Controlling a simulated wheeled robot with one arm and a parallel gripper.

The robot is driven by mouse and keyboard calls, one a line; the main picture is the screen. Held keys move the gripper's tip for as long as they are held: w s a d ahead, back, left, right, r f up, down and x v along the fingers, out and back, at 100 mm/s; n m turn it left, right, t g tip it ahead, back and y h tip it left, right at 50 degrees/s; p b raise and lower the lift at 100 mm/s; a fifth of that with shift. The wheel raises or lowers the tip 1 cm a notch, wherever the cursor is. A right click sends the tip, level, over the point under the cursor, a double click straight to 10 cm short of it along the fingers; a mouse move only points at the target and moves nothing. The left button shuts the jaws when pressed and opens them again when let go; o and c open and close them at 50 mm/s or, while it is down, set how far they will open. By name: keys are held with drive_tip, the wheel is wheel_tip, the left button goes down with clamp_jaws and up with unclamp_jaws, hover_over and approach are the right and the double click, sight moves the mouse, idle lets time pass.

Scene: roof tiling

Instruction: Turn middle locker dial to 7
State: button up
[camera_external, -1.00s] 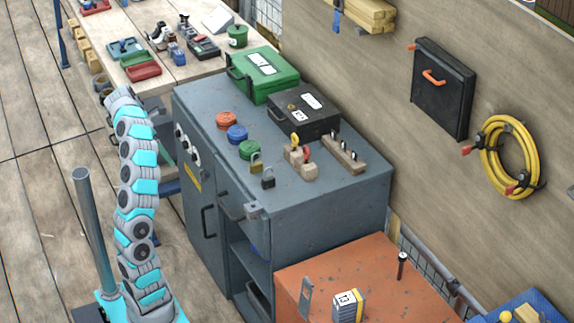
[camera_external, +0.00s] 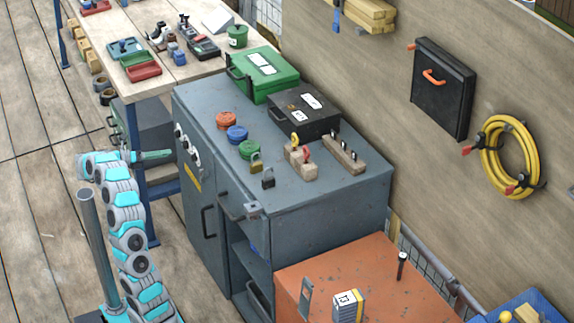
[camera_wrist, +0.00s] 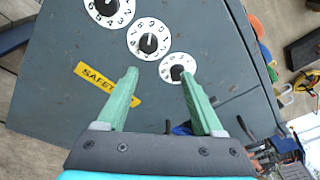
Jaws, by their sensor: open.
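The grey locker cabinet (camera_external: 220,190) has three white dials with black knobs on its front. The middle dial (camera_wrist: 149,39) lies between a larger-looking dial (camera_wrist: 107,10) at upper left and another (camera_wrist: 178,68) at lower right in the wrist view. Its numbers ring a black knob; I cannot tell its exact setting. My gripper (camera_wrist: 160,76) is open and empty, its green fingers pointing toward the cabinet front. The fingertips appear just below the middle dial in the picture, apart from it. In the external view the middle dial (camera_external: 187,146) is right of my gripper (camera_external: 171,154).
A yellow safety label (camera_wrist: 107,89) is on the front near the dials. Padlocks, coloured discs, a green case (camera_external: 265,72) and a black case (camera_external: 303,112) sit on the cabinet. A workbench (camera_external: 170,65) stands behind. Open floor lies to the left.

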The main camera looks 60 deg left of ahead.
sight(183, 146)
drive_tip(key=shift+n+t+y, duration=0.7)
drive_tip(key=shift+w+a+f, duration=0.15)
drive_tip(key=shift+w+a, duration=0.15)
drive_tip(key=shift+w, duration=0.8)
drive_tip(key=shift+w+a+f, duration=0.1)
drive_tip(key=shift+w+a, duration=0.25)
drive_tip(key=shift+w, duration=0.8)
drive_tip(key=shift+w+a+f, duration=0.15)
drive_tip(key=shift+w+a, duration=0.15)
drive_tip(key=shift+w, duration=0.8)
clamp_jaws()
